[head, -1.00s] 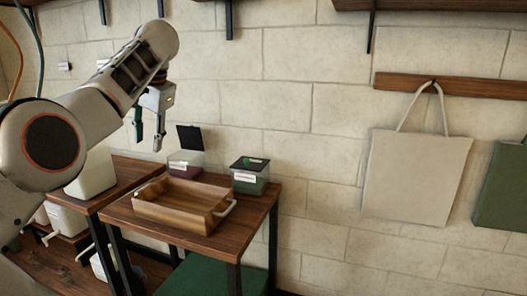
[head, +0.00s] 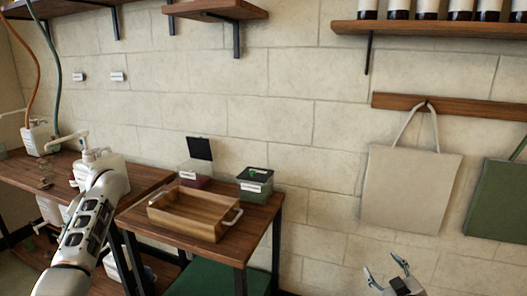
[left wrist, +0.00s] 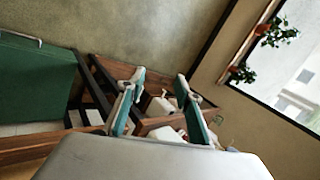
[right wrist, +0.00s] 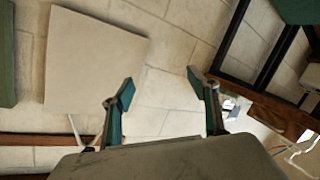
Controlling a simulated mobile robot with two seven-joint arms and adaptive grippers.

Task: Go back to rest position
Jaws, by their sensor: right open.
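My right gripper (head: 386,272) shows at the bottom right of the head view, pointing up with its two fingers spread. In the right wrist view it (right wrist: 160,86) is open, with nothing between the teal fingertips. My left arm comes in at the lower left of the head view, but its gripper cannot be made out there. In the left wrist view my left gripper (left wrist: 160,80) has its fingers apart and holds nothing. White pump buckets show in the gap beyond them, apart from the fingers.
A wooden tray (head: 188,222) sits on the small table (head: 243,245), with an open-lidded container (head: 194,176) and a dark-lidded container (head: 254,188) behind it. A pump bucket (head: 37,138) stands on the left bench. A beige bag (head: 410,190) hangs on the wall.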

